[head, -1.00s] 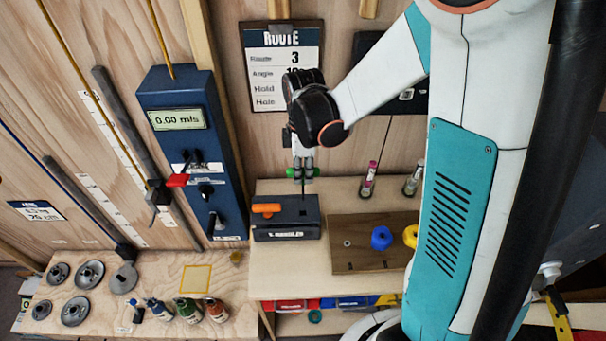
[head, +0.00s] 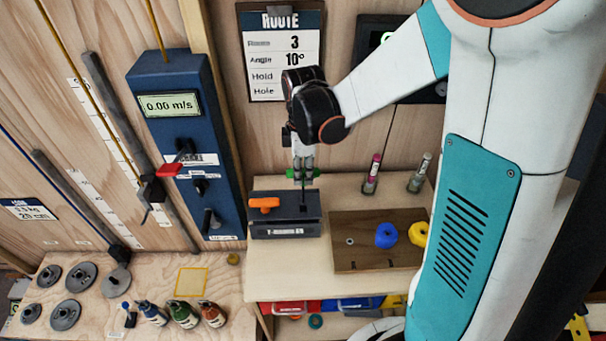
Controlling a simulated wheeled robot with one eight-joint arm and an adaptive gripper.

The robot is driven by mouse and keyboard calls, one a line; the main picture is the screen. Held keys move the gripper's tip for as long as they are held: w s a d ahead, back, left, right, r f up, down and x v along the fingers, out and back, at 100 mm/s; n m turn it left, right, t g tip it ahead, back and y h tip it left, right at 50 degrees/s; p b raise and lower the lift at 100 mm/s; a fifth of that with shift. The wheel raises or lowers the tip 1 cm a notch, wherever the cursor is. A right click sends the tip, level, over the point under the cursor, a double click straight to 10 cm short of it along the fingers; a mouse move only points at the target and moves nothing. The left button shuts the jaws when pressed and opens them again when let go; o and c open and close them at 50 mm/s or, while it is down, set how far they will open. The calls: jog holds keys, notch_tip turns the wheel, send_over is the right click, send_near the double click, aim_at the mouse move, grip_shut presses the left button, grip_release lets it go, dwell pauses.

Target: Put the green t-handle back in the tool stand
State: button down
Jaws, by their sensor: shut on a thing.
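My gripper (head: 303,170) is shut on the green t-handle (head: 316,173), whose green ends show on both sides of the fingers. Its dark thin shaft points straight down over the right part of the tool stand (head: 312,225). The shaft's lower end is at or just above the stand's top; I cannot tell whether it has entered a hole. The tool stand is a dark block with a white label on its front. An orange t-handle (head: 264,204) sits in its left part.
The stand is on a pale wooden bench. To its right is a brown board (head: 360,257) with a blue hold (head: 386,235) and a yellow hold (head: 419,233). Two small tubes (head: 371,174) stand behind the board. A blue device (head: 187,150) is at the left.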

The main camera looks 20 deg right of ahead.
aim_at(303, 199)
jog(key=shift+f+b, duration=0.3)
jog(key=shift+f, duration=0.25)
jog(key=shift+f+b, duration=3.8)
jog(key=shift+f, duration=1.55)
jog(key=c, duration=1.4)
grip_release()
jog(key=shift+r, duration=0.1)
notch_tip(303, 199, up, 12)
jog(key=shift+f, duration=0.1)
jog(key=s+m+t+b, duration=0.5)
jog(key=s+m+t, duration=0.2)
jog(key=s+m, duration=0.7)
jog(key=shift+s, duration=0.5)
